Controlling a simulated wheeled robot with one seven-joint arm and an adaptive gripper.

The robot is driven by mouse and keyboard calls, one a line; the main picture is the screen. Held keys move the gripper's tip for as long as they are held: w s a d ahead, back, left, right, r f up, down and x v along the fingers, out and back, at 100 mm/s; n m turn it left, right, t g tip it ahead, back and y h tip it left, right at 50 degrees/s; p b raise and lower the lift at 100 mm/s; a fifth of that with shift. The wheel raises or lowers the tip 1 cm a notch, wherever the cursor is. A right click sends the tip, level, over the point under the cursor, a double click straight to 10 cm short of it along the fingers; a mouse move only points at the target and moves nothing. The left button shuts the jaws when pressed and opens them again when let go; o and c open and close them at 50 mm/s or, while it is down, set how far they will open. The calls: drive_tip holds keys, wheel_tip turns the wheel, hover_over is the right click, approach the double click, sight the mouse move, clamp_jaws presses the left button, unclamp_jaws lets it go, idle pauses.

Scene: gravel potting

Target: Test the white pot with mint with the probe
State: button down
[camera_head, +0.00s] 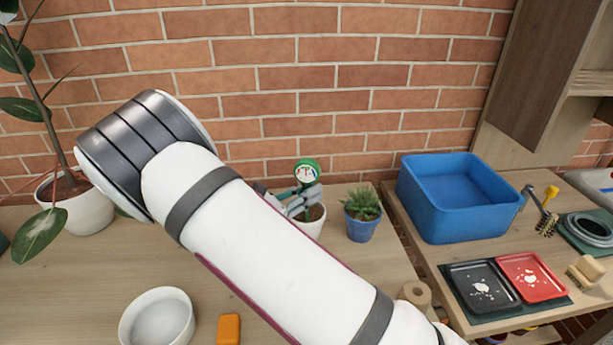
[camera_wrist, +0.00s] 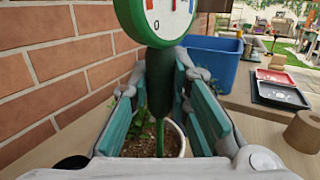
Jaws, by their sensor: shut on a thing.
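The probe (camera_head: 307,171) has a round white dial in a green rim and stands upright in my gripper (camera_head: 301,202). In the wrist view the probe's dark green handle (camera_wrist: 159,85) is between the two teal finger pads, and a thin green stem runs down below it. The white pot (camera_head: 312,228) is directly under the gripper. Its rim also shows in the wrist view (camera_wrist: 182,143), with brown soil inside and a few green mint leaves (camera_wrist: 128,134) at the left. The stem's lower end meets the soil in view; I cannot tell how deep it is.
A blue pot with a bushy plant (camera_head: 361,226) stands close right of the white pot. A blue tub (camera_head: 455,222), black tray (camera_head: 482,288) and red tray (camera_head: 532,277) are at the right. A white bowl (camera_head: 157,322) and orange block (camera_head: 229,329) lie in front. A brick wall is behind.

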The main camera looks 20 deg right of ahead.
drive_tip(key=c, duration=1.4)
unclamp_jaws()
